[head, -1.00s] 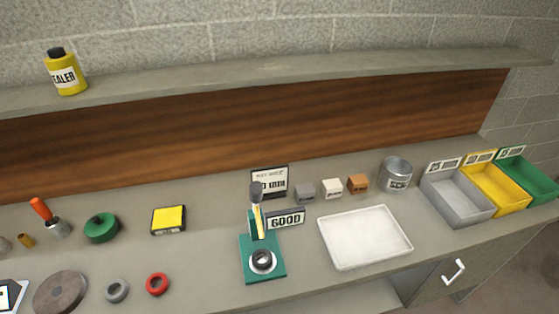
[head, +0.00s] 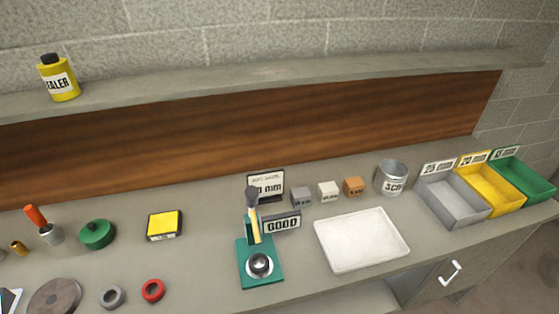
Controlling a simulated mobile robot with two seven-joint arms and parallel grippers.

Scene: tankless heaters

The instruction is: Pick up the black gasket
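A black ring, which looks like the black gasket (head: 260,264), lies on the round silver seat of a green gauge stand (head: 262,284) near the front middle of the bench. Neither of my grippers is in view.
A white tray (head: 362,262) lies right of the stand. Grey (head: 452,212), yellow (head: 487,203) and green (head: 527,188) bins stand far right. A grey ring (head: 104,300) and red ring (head: 144,293) lie left. Small blocks and a scrap can (head: 391,177) stand behind the tray.

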